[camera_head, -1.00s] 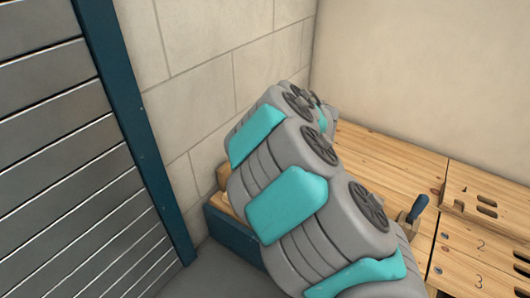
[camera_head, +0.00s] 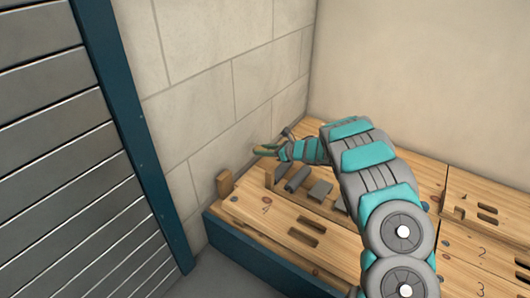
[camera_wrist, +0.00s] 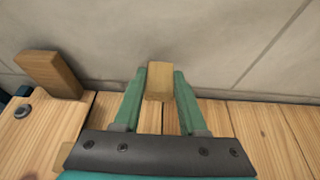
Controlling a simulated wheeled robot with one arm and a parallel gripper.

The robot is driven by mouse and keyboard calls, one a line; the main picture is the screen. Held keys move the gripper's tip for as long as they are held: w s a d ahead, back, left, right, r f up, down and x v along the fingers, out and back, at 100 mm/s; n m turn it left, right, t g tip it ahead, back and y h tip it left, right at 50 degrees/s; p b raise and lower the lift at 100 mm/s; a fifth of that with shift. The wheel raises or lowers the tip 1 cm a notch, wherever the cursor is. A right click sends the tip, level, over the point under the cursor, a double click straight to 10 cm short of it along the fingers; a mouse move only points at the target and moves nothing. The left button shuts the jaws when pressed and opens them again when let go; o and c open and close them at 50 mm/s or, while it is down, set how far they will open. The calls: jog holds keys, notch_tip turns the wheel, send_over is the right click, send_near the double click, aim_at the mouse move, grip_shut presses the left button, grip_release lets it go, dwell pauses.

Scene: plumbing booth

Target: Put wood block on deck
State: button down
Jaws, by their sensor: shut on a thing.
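My gripper (camera_wrist: 158,96) is shut on a pale wood block (camera_wrist: 160,80), which sits between the two green fingertips near the stone wall. In the head view my gripper (camera_head: 267,150) is small, at the far left end of my outstretched arm, above the back of the wooden deck (camera_head: 265,228). The block's exact height above the deck is hard to tell. Bare deck planks (camera_wrist: 265,130) show below the fingers in the wrist view.
A second, darker wood block (camera_head: 225,183) stands at the deck's left back corner; it also shows in the wrist view (camera_wrist: 48,75). Several grey pieces (camera_head: 298,178) sit in a wooden rack to its right. Slots and numbers mark the deck. The wall is close behind.

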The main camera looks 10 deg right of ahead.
aim_at(265, 167)
jog(key=shift+d+f, duration=0.2)
jog(key=shift+f, duration=0.55)
jog(key=shift+w+f+p, duration=0.1)
jog(key=shift+f+p, duration=1.25)
jog(key=shift+f, duration=1.8)
jog(key=shift+f+b, duration=0.65)
jog(key=shift+b, duration=0.1)
jog(key=shift+c, duration=1.9)
grip_release()
